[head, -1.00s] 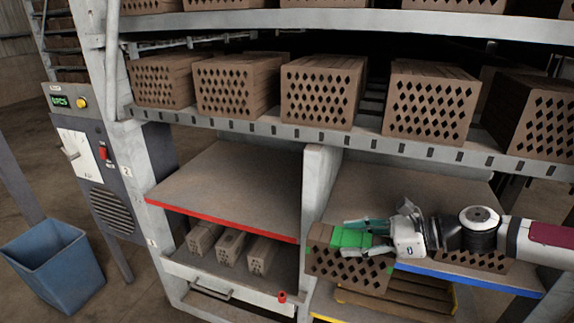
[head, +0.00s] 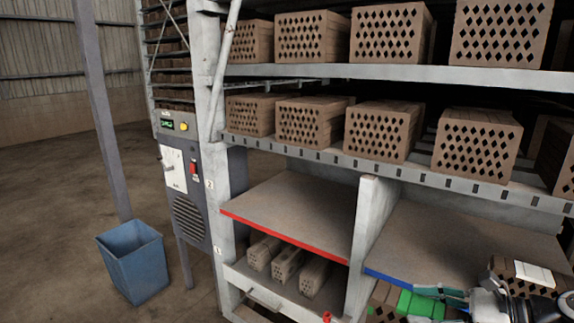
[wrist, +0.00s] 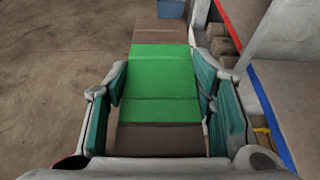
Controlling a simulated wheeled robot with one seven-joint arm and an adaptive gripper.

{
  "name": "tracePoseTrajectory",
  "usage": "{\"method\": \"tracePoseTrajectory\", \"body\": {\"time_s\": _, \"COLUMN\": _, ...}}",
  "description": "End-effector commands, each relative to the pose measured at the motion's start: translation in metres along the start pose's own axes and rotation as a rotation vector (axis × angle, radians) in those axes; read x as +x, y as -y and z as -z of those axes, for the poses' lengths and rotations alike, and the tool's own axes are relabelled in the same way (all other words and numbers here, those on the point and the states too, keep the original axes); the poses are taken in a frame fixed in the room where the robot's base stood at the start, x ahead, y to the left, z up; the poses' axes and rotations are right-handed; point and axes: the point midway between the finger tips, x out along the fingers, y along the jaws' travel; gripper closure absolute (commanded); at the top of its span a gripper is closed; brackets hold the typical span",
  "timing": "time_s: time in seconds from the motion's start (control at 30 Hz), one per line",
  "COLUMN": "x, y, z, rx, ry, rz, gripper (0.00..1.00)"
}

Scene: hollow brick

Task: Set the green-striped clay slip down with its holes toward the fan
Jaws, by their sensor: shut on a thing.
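The clay slip with the green stripe (head: 420,305) is at the lower right of the head view, partly cut off by the bottom edge. Diamond holes show on its end there. In the wrist view its green band (wrist: 160,85) lies between the teal finger pads, with brown clay beyond and nearer. My gripper (wrist: 163,88) is shut on it, one finger along each side. The slip is held in front of the blue-edged shelf (head: 450,240).
A white-marked brick (head: 533,272) sits on the blue-edged shelf at the right. The red-edged shelf (head: 295,215) is bare; several slim bricks (head: 288,264) lie beneath it. A pale upright (head: 370,230) divides the bays. A blue bin (head: 133,262) stands on open floor.

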Motion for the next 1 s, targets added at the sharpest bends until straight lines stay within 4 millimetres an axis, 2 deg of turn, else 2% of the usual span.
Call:
{"method": "tracePoseTrajectory", "body": {"time_s": 0.33, "x": 0.01, "y": 0.008, "z": -0.007, "rx": 0.01, "ry": 0.0, "rz": 0.03, "gripper": 0.84}}
{"method": "tracePoseTrajectory", "body": {"time_s": 0.57, "x": 0.027, "y": 0.021, "z": -0.016, "rx": 0.031, "ry": 0.0, "rz": 0.079, "gripper": 0.84}}
{"method": "tracePoseTrajectory", "body": {"time_s": 0.77, "x": 0.047, "y": 0.036, "z": -0.026, "rx": 0.057, "ry": -0.001, "rz": 0.145, "gripper": 0.84}}
{"method": "tracePoseTrajectory", "body": {"time_s": 1.0, "x": 0.084, "y": 0.064, "z": -0.041, "rx": 0.116, "ry": 0.0, "rz": 0.288, "gripper": 0.84}}
